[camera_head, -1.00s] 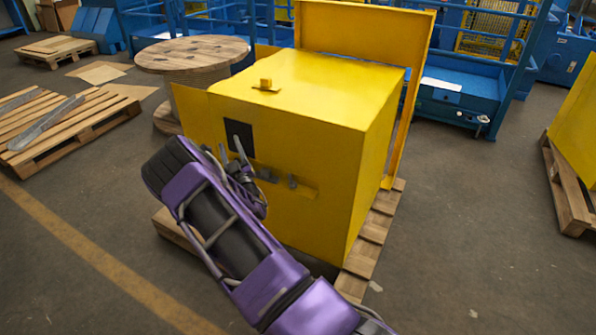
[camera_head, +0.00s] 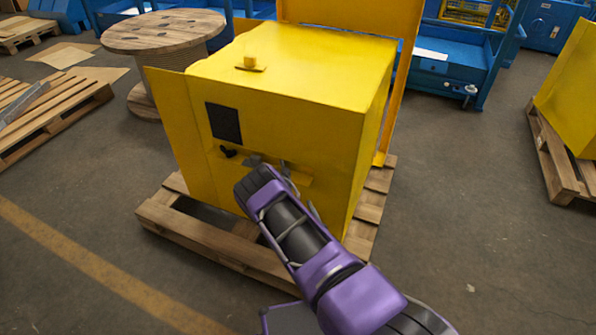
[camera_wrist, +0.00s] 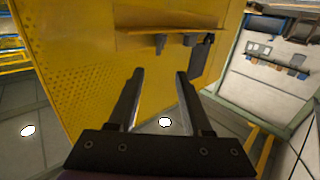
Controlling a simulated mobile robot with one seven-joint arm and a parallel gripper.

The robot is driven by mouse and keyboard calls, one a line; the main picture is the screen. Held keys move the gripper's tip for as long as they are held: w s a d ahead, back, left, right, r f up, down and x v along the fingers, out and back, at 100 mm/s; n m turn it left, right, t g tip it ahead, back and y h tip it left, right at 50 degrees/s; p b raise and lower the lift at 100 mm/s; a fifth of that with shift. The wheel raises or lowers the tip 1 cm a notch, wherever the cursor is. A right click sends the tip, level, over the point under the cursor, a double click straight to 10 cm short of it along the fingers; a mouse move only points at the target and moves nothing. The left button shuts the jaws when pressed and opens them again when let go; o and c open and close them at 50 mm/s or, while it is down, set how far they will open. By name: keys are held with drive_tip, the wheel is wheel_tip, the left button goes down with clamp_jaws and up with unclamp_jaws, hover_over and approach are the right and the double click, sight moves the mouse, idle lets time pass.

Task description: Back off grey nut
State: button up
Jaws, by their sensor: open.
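Small grey parts sit in a row along a ledge on the front of a yellow cabinet (camera_head: 290,125). One grey part (camera_head: 254,160) shows just above my arm's end, and another grey part (camera_head: 285,167) is to its right. In the wrist view two small grey parts, a left one (camera_wrist: 160,43) and a right one (camera_wrist: 190,40), show beside the ledge (camera_wrist: 170,22). I cannot tell which is the grey nut. My gripper (camera_wrist: 160,73) is open, with nothing between its fingers, apart from these parts. My arm hides the fingers in the head view.
A black knob (camera_head: 228,152) is left of the grey parts, below a black panel (camera_head: 224,123). In the wrist view a dark plate (camera_wrist: 202,58) is near the right finger. The cabinet stands on a wooden pallet (camera_head: 215,240).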

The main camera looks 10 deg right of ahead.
sight(288, 175)
drive_tip(key=w, duration=0.5)
drive_tip(key=w+a+b, duration=0.1)
drive_tip(key=w, duration=0.5)
drive_tip(key=w+a+b, duration=0.1)
drive_tip(key=w, duration=0.5)
clamp_jaws()
